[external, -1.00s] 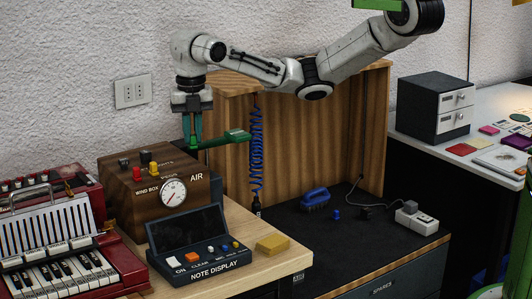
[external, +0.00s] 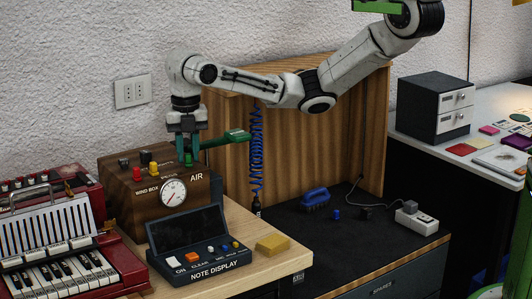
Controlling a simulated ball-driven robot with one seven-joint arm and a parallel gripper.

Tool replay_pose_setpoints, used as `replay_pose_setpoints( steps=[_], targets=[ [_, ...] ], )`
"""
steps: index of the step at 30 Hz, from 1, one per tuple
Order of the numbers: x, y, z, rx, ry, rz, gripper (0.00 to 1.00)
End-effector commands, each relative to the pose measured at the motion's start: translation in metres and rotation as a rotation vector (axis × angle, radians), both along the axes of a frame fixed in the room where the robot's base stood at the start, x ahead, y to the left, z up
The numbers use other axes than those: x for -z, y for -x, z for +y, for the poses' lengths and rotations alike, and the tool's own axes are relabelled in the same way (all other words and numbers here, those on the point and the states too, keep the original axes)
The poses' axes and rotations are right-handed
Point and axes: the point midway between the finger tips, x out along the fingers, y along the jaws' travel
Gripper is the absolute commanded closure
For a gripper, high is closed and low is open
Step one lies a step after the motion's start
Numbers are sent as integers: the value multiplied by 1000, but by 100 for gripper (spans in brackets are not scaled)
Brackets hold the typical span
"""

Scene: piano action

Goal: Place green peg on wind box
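The wind box (external: 150,195) is a dark brown wooden box with a round dial and the words WIND BOX and AIR. The small green peg (external: 188,159) stands upright at the right rear of its top. My gripper (external: 188,155) points straight down over that spot. Its teal fingers are apart on either side of the peg, and a gap seems to show between them and it. The peg's foot is small and hard to see, but it seems to touch the box top.
Several black, red and yellow knobs (external: 154,168) stand on the box's left part. A green bar-shaped piece (external: 237,136) juts out right of my fingers. The note display (external: 197,245) and a yellow block (external: 272,243) are in front.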

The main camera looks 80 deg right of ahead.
Motion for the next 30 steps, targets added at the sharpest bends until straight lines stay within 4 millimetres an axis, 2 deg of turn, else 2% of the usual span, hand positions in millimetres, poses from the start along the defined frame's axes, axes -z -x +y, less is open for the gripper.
replay_pose_setpoints(
  steps=[1, 4, 14, 17, 24, 30],
  targets=[
    [0, 0, 0, 0, 0, 0, 68],
    [0, 0, 0, 0, 0, 0, 59],
    [-5, 0, 0, -1, 0, -1, 59],
    [-17, 0, 0, -1, -1, -2, 59],
    [-69, -1, -1, -1, 3, -5, 59],
    [-103, 0, -1, 0, 3, -3, 59]
  ],
)
